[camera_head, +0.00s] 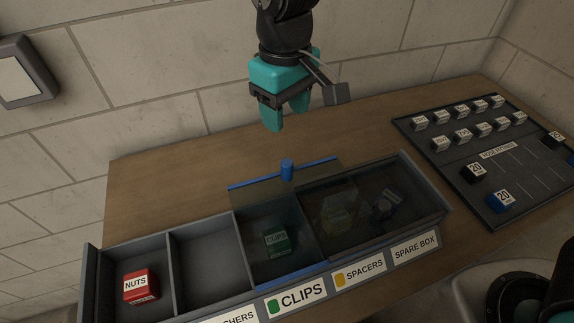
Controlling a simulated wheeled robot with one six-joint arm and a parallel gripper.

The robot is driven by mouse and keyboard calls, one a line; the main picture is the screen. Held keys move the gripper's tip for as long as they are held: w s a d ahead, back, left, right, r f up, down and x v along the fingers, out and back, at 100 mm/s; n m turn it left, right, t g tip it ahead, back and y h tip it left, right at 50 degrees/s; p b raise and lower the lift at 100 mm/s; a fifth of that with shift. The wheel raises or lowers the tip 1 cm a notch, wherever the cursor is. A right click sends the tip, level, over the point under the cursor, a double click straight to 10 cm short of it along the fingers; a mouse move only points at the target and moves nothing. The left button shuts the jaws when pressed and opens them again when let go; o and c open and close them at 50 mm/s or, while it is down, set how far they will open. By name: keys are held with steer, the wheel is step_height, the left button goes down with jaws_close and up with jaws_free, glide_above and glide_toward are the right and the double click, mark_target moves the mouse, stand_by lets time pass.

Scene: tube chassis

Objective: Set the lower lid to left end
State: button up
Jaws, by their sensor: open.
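A long grey tray (92,277) with a row of compartments lies on the wooden table. A dark see-through lid with blue edges and a blue knob (287,170) lies over the CLIPS compartment and reaches towards SPACERS. Another dark see-through panel (415,212) covers the SPACERS and SPARE BOX side. The two seem to overlap, and I cannot tell for sure which is lower. The two left compartments are uncovered. My teal gripper (286,115) is open and empty, in the air above and behind the blue knob, apart from it.
A red NUTS block (141,286) sits in the leftmost compartment. A green block (276,240) shows through the lid in CLIPS; dim items show under the right panel. A dark board (447,167) with labelled blocks lies at right. Bare table (150,190) lies behind the tray.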

mark_target(286, 162)
step_height(286, 162, down, 15)
steer(key=shift+r+p, duration=0.15)
steer(key=shift+p, duration=0.85)
jaws_close()
